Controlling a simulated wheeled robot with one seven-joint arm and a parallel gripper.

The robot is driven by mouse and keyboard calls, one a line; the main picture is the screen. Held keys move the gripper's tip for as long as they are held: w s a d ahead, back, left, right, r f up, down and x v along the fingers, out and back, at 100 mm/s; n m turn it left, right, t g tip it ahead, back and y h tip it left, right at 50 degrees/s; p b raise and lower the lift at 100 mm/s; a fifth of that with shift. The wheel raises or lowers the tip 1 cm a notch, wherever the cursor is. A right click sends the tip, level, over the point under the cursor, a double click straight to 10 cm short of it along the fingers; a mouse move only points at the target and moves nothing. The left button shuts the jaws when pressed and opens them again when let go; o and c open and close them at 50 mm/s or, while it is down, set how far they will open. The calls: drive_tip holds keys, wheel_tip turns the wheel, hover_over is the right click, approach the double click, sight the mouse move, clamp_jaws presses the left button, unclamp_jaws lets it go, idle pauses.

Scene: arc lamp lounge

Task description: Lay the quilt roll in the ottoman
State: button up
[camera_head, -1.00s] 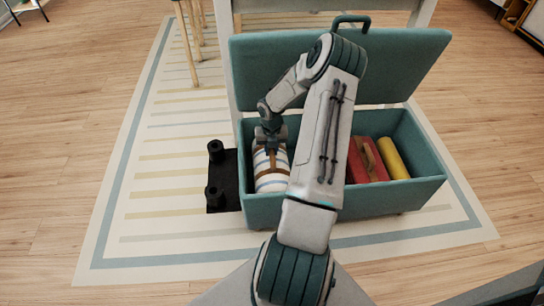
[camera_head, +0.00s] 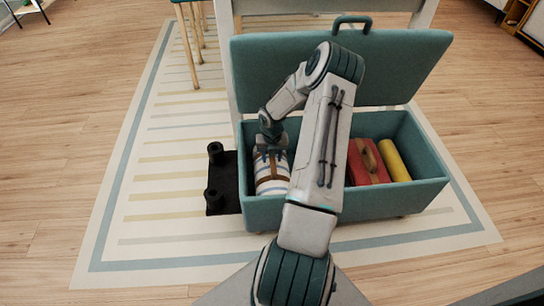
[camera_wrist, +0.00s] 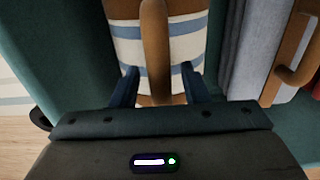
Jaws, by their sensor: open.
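The quilt roll (camera_head: 271,181), white with blue stripes and a brown strap, lies inside the left end of the open teal ottoman (camera_head: 290,213). My gripper (camera_wrist: 158,88) is open, its two dark blue fingers on either side of the roll's brown strap handle (camera_wrist: 154,50) in the wrist view. The fingertips are close to the roll; I cannot tell whether they touch it. In the head view my gripper (camera_head: 270,150) is just above the far part of the roll. My arm hides the middle of the ottoman.
A red case (camera_head: 367,163) and a yellow roll (camera_head: 394,160) lie in the ottoman's right part. Its lid (camera_head: 400,65) stands open at the back. A black stand with two posts (camera_head: 222,182) is on the rug at its left. A grey item with a brown handle (camera_wrist: 250,50) lies beside the roll.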

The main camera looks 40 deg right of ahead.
wheel_tip(320, 180, up, 12)
drive_tip(key=p, duration=0.5)
drive_tip(key=s+a+r+m+h, duration=0.2)
drive_tip(key=a+r+m, duration=0.5)
drive_tip(key=a+r, duration=0.3)
drive_tip(key=s+a+r+m+t+y, duration=0.1)
drive_tip(key=s+a+r+m+y, duration=0.1)
drive_tip(key=s+a+r+m, duration=1.4)
drive_tip(key=s+a+m, duration=0.1)
drive_tip(key=a+m, duration=0.1)
drive_tip(key=m, duration=0.4)
drive_tip(key=shift+s+a+r, duration=0.15)
drive_tip(key=shift+s+a, duration=0.25)
drive_tip(key=shift+c, duration=0.5)
drive_tip(key=shift+d, duration=0.1)
